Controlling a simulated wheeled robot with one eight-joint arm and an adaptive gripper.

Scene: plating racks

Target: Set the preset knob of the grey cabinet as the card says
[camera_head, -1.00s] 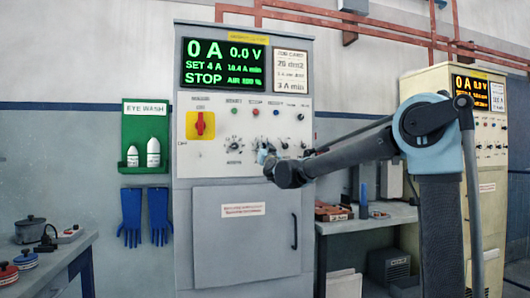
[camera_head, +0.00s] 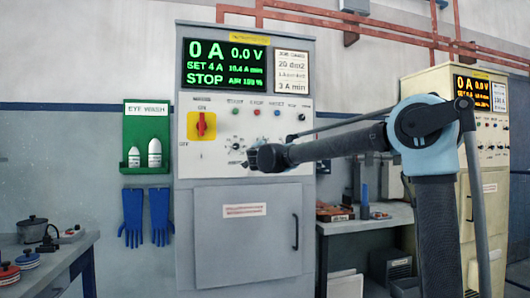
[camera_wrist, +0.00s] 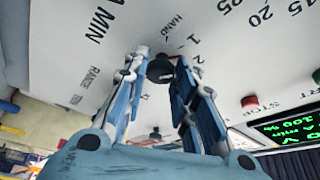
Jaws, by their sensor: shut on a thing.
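The grey cabinet (camera_head: 188,170) stands in the middle of the head view. Its card (camera_head: 292,72) reads 20 dm2, about 1 A per dm2, and 3 A min. Its green display (camera_head: 224,65) reads 0 A, 0.0 V, SET 4 A, STOP. In the wrist view the blue fingers of my gripper (camera_wrist: 160,72) are closed on a black knob (camera_wrist: 159,68). HAND, 1 and 2 are printed beside this knob, which fits the preset knob. Its pointer is not readable. In the head view my wrist hides the fingers and the held knob.
A red switch on a yellow plate (camera_head: 201,126) is at the panel's left. A dial (camera_head: 236,147) lies just left of my wrist. A red button (camera_wrist: 249,102) shows in the wrist view. A cream cabinet (camera_head: 487,150) stands at the right, beyond a bench (camera_head: 365,224).

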